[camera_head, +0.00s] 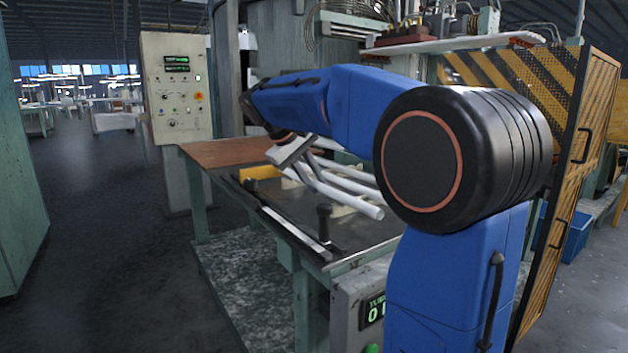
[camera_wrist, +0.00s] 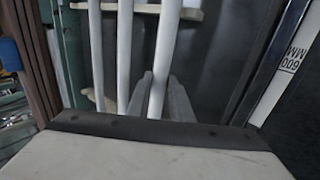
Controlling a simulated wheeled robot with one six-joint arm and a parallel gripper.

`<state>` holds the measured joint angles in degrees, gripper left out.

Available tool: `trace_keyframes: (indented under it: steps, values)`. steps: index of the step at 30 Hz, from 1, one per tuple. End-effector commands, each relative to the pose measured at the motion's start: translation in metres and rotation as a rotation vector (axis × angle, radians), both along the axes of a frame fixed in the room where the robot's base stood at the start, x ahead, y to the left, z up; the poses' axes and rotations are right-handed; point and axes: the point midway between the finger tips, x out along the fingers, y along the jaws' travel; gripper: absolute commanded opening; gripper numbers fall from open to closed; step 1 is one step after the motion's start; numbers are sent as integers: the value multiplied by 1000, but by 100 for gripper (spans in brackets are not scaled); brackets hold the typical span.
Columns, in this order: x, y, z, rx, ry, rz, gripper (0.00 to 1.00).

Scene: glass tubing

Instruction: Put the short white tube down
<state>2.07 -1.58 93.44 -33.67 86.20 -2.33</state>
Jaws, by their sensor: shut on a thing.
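In the wrist view, my gripper (camera_wrist: 160,92) is shut on a white tube (camera_wrist: 166,40), which runs away between the two grey fingers. In the head view, my gripper (camera_head: 300,172) is low over the work table (camera_head: 370,235), beside several white tubes (camera_head: 345,202). Two more white tubes (camera_wrist: 124,45) lie to the left of the held one in the wrist view, roughly parallel to it. I cannot tell whether the held tube touches the surface below. My wrist hides its near end.
Pale notched supports (camera_wrist: 140,7) cross under the tubes. A scale strip (camera_head: 290,228) runs along the table's front edge, with a black post (camera_head: 324,222) near it. A yellow block (camera_head: 260,172) is at the left. A control panel (camera_head: 177,90) stands behind.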

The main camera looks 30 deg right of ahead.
Motion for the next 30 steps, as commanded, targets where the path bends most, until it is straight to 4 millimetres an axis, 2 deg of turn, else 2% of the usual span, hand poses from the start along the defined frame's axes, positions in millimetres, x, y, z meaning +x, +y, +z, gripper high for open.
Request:
trace_keyframes:
  steps: [11, 12, 14, 23, 28, 30]
  values:
    - [0, 0, -9, 0, 1, -1, 0]
    - [0, 0, -9, 0, 1, -1, 27]
    - [0, 0, -9, 0, 1, -1, 38]
    - [0, 0, -8, 0, 0, 0, 38]
    - [0, 0, 4, 0, -2, 0, 38]
    - [1, 7, 13, 0, -2, 2, 38]
